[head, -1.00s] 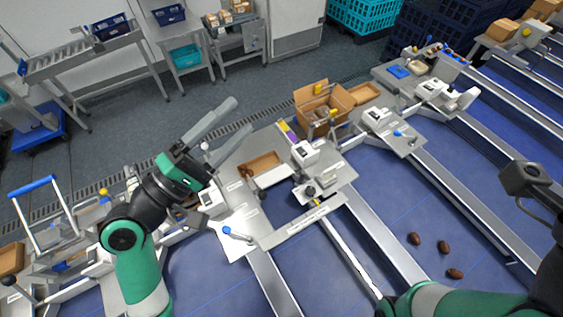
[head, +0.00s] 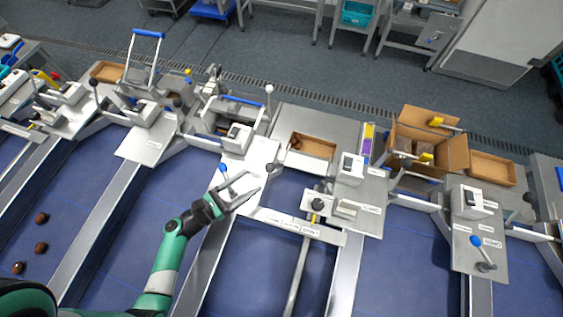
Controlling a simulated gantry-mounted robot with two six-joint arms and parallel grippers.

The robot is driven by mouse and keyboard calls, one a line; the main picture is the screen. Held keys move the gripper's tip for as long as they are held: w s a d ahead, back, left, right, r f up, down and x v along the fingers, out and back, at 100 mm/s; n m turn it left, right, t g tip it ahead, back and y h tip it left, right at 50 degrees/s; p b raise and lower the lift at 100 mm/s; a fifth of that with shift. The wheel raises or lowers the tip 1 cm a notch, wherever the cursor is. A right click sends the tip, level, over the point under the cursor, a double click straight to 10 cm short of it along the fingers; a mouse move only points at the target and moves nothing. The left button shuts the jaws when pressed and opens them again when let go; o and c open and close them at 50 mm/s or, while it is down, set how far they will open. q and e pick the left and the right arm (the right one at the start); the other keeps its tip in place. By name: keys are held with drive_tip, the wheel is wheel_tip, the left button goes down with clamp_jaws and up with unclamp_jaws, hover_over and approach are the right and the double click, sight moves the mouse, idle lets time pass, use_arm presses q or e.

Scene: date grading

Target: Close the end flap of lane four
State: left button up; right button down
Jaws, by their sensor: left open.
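My left gripper (head: 253,184) is open and empty, its two fingers pointing up and right over a pale plate (head: 249,158) at a lane's end. A blue-knobbed lever (head: 222,168) is on this plate, just above and left of the gripper; I cannot tell whether they touch. Another blue-knobbed lever (head: 476,241) is on a grey plate at the right. The lane labels are too small to read, so I cannot tell which lane is four or how its flap stands. My right gripper is not in view.
A brown tray (head: 313,146) and a black-knobbed lever post (head: 317,205) stand right of the gripper. An open cardboard box (head: 455,151) is at the right. Several dates (head: 41,247) lie on the blue belt at the left. A metal crossbar (head: 293,224) spans below the gripper.

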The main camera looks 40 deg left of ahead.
use_arm(q)
drive_tip(key=w+d, duration=0.2)
drive_tip(key=w, duration=0.9)
drive_tip(key=shift+w+b, duration=0.35)
clamp_jaws()
drive_tip(key=shift+r, duration=0.1)
idle(0.7)
